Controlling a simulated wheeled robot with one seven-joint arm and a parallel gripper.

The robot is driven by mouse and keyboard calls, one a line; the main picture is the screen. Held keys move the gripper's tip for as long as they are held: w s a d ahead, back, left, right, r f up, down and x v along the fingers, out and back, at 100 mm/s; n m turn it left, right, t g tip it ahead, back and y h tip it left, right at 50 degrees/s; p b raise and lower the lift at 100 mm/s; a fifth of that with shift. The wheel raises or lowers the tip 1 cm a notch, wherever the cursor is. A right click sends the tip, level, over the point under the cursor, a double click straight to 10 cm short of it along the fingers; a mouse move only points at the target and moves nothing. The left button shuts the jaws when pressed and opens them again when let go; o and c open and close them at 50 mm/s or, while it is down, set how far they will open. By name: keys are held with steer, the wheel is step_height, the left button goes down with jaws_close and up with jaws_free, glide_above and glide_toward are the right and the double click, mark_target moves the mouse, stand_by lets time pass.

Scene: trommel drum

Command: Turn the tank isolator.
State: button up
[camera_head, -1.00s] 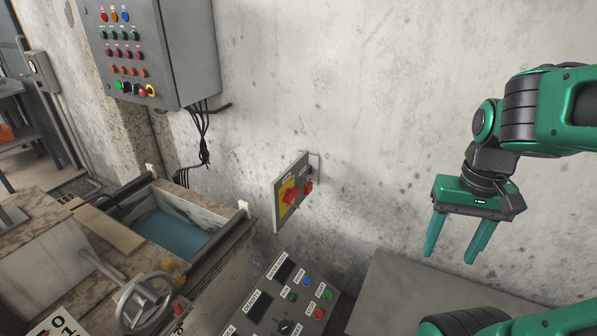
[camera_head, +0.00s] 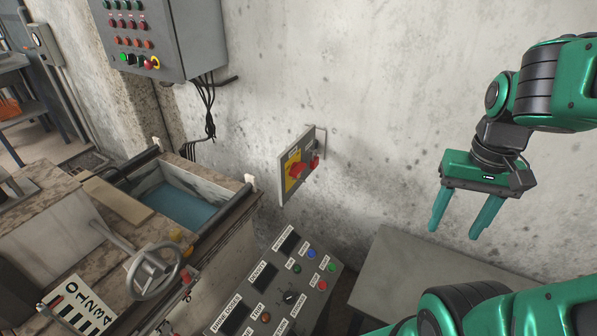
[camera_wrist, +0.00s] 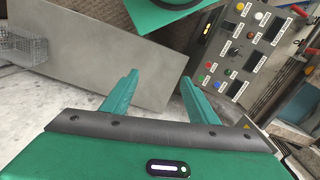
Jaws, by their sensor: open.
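The tank isolator (camera_head: 298,170) is a red rotary knob on a yellow plate, on a small grey panel (camera_head: 285,195) fixed to the concrete wall. A second small red part (camera_head: 315,161) sits at the panel's right side. My gripper (camera_head: 461,231) hangs at the right, fingers pointing down, open and empty, well to the right of the isolator and apart from it. In the wrist view my gripper (camera_wrist: 158,92) shows two spread green fingers with nothing between them. The isolator does not show in the wrist view.
A labelled control console (camera_head: 275,290) stands below the isolator; it also shows in the wrist view (camera_wrist: 240,50). A grey flat surface (camera_head: 400,270) lies below my gripper. A water tank (camera_head: 185,205) and handwheel (camera_head: 153,270) are at left. A control cabinet (camera_head: 195,40) hangs upper left.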

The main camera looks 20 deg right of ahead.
steer(key=shift+s+r, duration=0.2)
steer(key=shift+s, duration=0.3)
steer(key=c, duration=0.4)
steer(key=m+t+y, duration=0.3)
steer(key=t+y, duration=1)
glide_toward(302, 171)
steer(key=x, duration=0.8)
steer(key=shift+w+a, duration=0.2)
steer(key=shift+w, duration=0.05)
steer(key=shift+c, duration=0.2)
jaws_close()
